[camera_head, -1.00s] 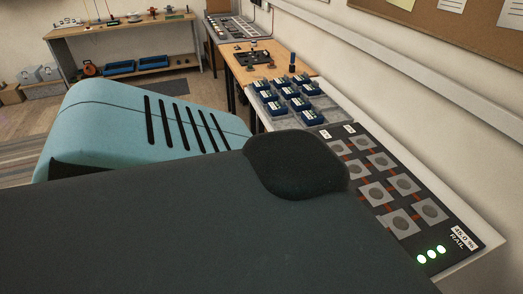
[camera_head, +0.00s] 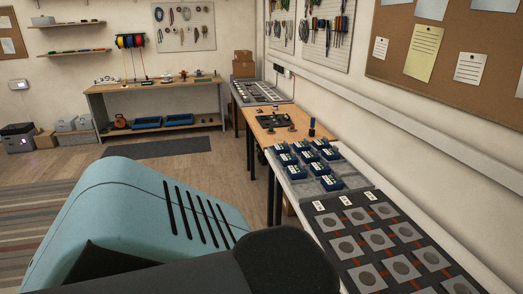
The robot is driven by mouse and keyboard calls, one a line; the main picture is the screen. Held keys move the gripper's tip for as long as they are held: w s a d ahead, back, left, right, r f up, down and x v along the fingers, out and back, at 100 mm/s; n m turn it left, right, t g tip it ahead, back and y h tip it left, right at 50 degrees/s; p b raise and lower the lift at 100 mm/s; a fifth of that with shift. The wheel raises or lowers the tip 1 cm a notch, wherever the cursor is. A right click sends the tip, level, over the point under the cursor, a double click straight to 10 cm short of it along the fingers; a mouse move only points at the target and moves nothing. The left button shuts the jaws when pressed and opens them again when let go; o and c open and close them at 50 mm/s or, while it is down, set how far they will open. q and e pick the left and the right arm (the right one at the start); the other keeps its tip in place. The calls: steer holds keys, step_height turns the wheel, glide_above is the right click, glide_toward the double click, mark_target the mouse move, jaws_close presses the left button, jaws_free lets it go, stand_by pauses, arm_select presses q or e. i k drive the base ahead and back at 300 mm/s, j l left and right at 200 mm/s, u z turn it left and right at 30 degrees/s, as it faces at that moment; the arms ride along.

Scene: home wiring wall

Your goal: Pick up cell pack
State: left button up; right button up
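Several dark blue cell packs (camera_head: 320,168) with pale labels stand in rows on a grey tray (camera_head: 352,178) on the bench along the right wall. In front of it lies a dark rail panel (camera_head: 385,228) with square grey pads, each with a round disc, joined by reddish strips. The pads in view are empty. Neither gripper shows; a large teal and dark part of my own body fills the lower left and hides the near floor and part of the bench edge.
A wooden table (camera_head: 268,134) with a dark device continues behind the tray, then a grey panel (camera_head: 258,92). A workbench (camera_head: 155,86) with blue bins stands at the back. Open wooden floor (camera_head: 215,165) lies left of the benches.

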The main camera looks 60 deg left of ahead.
mark_target(281, 148)
steer(key=u, duration=2)
